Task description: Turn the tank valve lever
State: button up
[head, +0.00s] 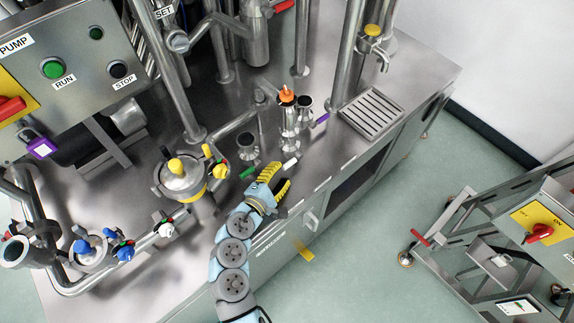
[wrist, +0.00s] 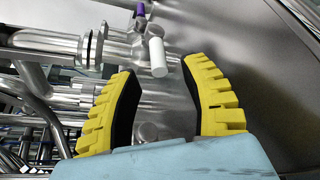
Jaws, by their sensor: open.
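My gripper (head: 280,175) is open and empty over the front edge of the steel bench, its two yellow ribbed fingers apart. In the wrist view my gripper (wrist: 160,74) has a white lever handle (wrist: 158,57) just beyond and between its fingertips, apart from them. The white handle also shows in the head view (head: 291,162), just ahead of the fingers. Other lever handles nearby are green (head: 249,172) and purple (head: 322,118). The purple one shows at the top of the wrist view (wrist: 141,9). No label shows which is the tank valve lever.
A steel fitting with an orange top (head: 288,97) stands behind the white handle. A pot with a yellow knob (head: 178,167) and pipes stand to the left. A drain grate (head: 372,113) lies right. A cart (head: 490,235) stands on the floor at right.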

aim_at(284, 170)
jog(key=shift+x, duration=2.15)
grip_shut()
